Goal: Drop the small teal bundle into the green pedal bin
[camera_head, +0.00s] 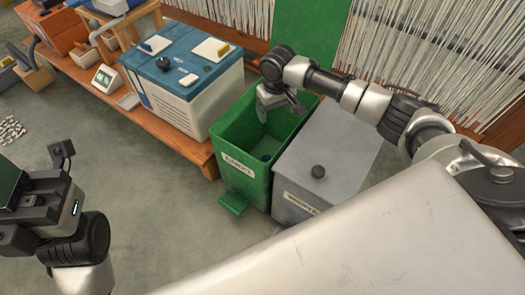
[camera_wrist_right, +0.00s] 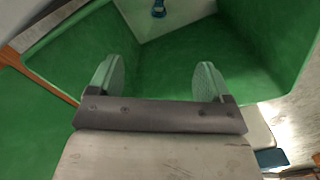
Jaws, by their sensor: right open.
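The green pedal bin (camera_head: 235,150) stands open at the middle of the head view, its lid (camera_head: 305,40) raised behind it. My right gripper (camera_head: 277,108) is over the bin's mouth. In the right wrist view, the gripper (camera_wrist_right: 160,80) has its two fingers apart with nothing between them, and the bin's green inside (camera_wrist_right: 180,60) is below. A small teal thing (camera_wrist_right: 158,8), seemingly the bundle, lies on a pale patch in the bin. It shows small and dark in the head view (camera_head: 265,157). My left gripper (camera_head: 60,155) is at the left edge; its jaws are unclear.
A grey lidded bin (camera_head: 335,140) with a black knob stands against the green bin's right side. A wooden bench (camera_head: 170,120) to the left holds a blue-topped white box (camera_head: 190,80). A green pedal (camera_head: 232,204) sticks out in front. Grey floor (camera_head: 150,205) is free at left.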

